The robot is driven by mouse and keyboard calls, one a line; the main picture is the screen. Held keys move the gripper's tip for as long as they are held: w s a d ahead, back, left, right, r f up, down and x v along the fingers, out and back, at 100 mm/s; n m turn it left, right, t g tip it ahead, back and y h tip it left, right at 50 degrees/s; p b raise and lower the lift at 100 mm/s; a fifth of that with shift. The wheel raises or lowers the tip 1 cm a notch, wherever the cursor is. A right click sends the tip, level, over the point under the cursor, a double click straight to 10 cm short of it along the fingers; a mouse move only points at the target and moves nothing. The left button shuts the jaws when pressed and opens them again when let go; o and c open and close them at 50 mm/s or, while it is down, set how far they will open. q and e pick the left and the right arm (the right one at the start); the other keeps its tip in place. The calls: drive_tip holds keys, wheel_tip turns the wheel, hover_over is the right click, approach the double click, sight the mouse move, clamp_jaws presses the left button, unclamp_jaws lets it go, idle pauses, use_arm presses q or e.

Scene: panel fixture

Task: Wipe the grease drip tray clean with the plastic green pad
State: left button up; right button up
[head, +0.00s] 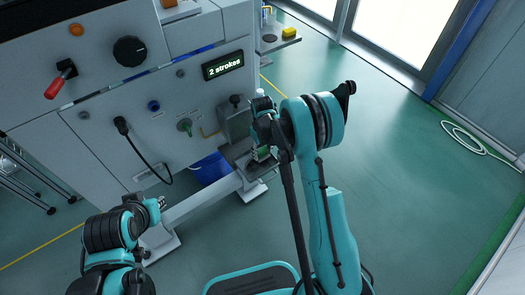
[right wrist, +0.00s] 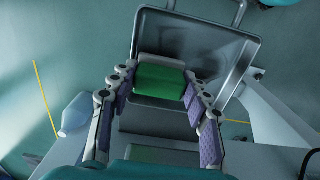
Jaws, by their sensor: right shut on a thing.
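The green pad (right wrist: 160,80) is held between the fingers of my right gripper (right wrist: 158,88) in the right wrist view. In the head view the pad (head: 262,153) shows as a small green patch below my right gripper (head: 263,143). The grey metal drip tray (right wrist: 222,45), with raised walls and a wire handle, lies beneath and beyond the pad. The pad overlaps the tray's near part; I cannot tell whether it touches the floor of the tray. My left gripper (head: 157,203) is low at the left in front of the panel, away from the tray; its finger opening is unclear.
The panel fixture (head: 186,102) has a display (head: 223,65) reading "2 strokes", a red-handled lever (head: 58,83), a black knob (head: 129,51) and a hanging black cable (head: 148,150). A blue bin (head: 210,167) is under the panel.

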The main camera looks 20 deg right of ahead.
drive_tip(key=shift+f, duration=0.3)
idle(0.4)
drive_tip(key=shift+a, duration=0.1)
